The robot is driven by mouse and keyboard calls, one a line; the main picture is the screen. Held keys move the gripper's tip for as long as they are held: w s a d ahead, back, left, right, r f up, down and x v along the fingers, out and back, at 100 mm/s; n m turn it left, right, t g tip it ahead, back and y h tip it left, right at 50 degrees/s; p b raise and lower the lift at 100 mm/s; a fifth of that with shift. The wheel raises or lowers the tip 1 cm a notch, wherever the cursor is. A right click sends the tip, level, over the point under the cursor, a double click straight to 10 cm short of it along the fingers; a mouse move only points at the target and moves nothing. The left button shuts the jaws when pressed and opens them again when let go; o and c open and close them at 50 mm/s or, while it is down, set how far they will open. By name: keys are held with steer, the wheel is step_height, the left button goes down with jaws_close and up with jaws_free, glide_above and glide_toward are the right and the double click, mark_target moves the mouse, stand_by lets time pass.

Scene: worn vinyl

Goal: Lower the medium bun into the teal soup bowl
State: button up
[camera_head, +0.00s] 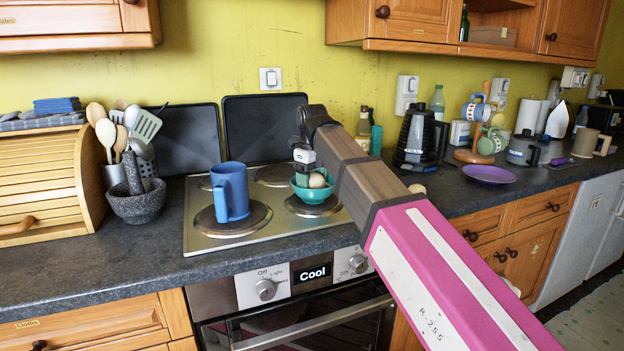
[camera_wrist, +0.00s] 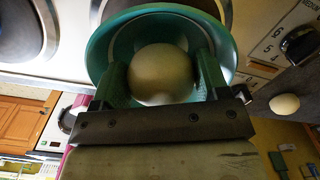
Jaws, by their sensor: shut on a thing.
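The teal soup bowl (camera_head: 314,194) stands on the cooker's front right hotplate. My gripper (camera_head: 308,179) reaches down over the bowl. In the wrist view its two green fingers (camera_wrist: 162,80) are shut on either side of the pale round medium bun (camera_wrist: 160,72). The bun lies inside the outline of the bowl (camera_wrist: 112,40) there. In the head view the bun (camera_head: 317,180) shows at about rim height, partly hidden by the fingers and the arm. I cannot tell whether it touches the bowl's bottom.
A blue mug (camera_head: 231,192) stands left of the bowl on the hob. Another pale bun (camera_head: 417,188) lies on the counter right of the cooker and shows in the wrist view (camera_wrist: 285,105). A kettle (camera_head: 417,138) and purple plate (camera_head: 489,174) are farther right.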

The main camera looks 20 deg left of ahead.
steer(key=o, duration=0.8)
steer(key=shift+o, duration=0.2)
steer(key=shift+r, duration=0.1)
steer(key=shift+o, duration=0.3)
steer(key=shift+r, duration=0.2)
steer(key=shift+o, duration=0.5)
step_height(320, 180, up, 10)
steer(key=shift+r, duration=0.1)
